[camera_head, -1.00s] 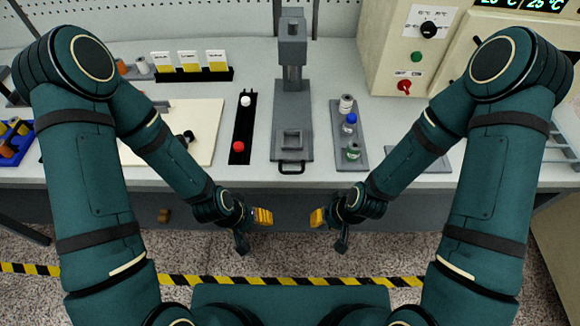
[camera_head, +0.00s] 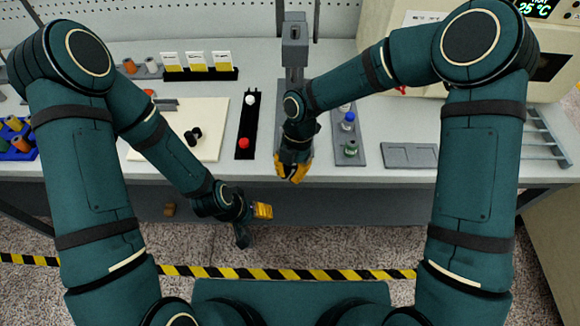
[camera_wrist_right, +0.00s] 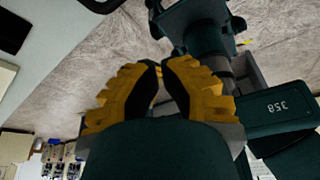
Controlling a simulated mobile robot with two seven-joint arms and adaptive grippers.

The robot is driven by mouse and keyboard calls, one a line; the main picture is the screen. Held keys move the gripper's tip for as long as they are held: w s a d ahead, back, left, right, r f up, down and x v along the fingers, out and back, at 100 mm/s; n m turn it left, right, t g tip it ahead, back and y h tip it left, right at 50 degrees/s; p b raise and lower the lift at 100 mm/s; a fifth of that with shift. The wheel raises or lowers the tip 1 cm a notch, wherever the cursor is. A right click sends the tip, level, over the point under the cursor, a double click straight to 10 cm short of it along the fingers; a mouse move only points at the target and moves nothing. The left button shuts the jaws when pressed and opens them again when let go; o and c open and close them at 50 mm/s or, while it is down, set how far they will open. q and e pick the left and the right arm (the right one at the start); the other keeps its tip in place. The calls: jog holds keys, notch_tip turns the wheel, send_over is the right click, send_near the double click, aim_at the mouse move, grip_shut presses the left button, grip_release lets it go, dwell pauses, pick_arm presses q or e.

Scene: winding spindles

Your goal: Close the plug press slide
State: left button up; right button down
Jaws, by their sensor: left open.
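The plug press (camera_head: 294,45) is the grey device with an upright column at the middle of the bench. My right forearm and gripper cover most of its low base, so its slide and front handle are hidden in the head view. My right gripper (camera_head: 293,173) points down at the bench's front edge, in front of the press base. My left gripper (camera_head: 262,211) is open and empty, low in front of the bench.
A black strip (camera_head: 243,150) with a white and a red knob lies left of the press. A grey rack (camera_head: 350,158) with blue- and green-topped pieces stands close on the right. A cream board (camera_head: 212,115) lies further left.

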notch_tip(320, 180, up, 4)
jog(key=w+n+h, duration=0.2)
jog(key=n, duration=0.3)
notch_tip(320, 180, down, 9)
jog(key=shift+w+r, duration=0.15)
jog(key=shift+w, duration=0.3)
jog(key=shift+w+a, duration=0.1)
